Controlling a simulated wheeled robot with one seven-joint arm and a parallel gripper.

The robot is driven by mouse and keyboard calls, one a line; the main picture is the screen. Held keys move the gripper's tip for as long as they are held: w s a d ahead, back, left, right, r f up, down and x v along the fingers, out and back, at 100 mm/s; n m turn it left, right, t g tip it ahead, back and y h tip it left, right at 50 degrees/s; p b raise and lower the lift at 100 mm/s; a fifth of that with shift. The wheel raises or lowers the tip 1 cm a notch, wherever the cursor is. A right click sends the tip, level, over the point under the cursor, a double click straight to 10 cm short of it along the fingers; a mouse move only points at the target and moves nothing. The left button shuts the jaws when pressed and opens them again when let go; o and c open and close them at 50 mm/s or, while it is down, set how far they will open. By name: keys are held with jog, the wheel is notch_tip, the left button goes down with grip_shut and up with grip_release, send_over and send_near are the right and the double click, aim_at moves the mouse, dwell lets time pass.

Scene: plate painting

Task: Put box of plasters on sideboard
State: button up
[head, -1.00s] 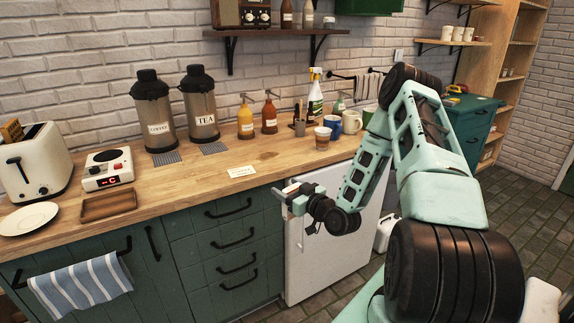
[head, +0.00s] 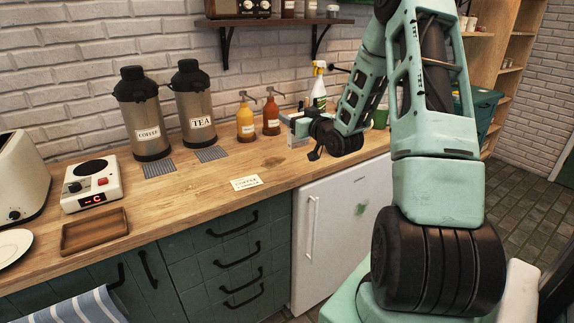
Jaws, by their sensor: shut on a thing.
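My gripper (head: 291,122) is above the right part of the wooden counter, in front of the spray bottle, and is shut. A small pale boxy thing (head: 298,141) shows at its jaws, held above the counter; it looks like the box of plasters, but it is partly hidden and no label can be read. A dark green cabinet (head: 486,108), which looks like the sideboard, stands at the back right, mostly hidden behind my arm. My gripper is well to the left of it.
The wooden counter (head: 215,180) holds two flasks (head: 197,120), sauce bottles (head: 246,124), a spray bottle (head: 318,92), a hot plate (head: 91,185) and a wooden tray (head: 95,232). A card (head: 246,183) lies near its front edge. A white fridge (head: 340,225) stands below. Floor shows at right.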

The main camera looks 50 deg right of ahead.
jog(key=shift+w+d+r, duration=0.15)
jog(key=shift+w, duration=0.3)
jog(key=shift+f+p, duration=0.7)
jog(key=shift+f, duration=4.15)
jog(key=shift+f, duration=0.15)
jog(key=o, duration=1)
jog(key=shift+s, duration=0.1)
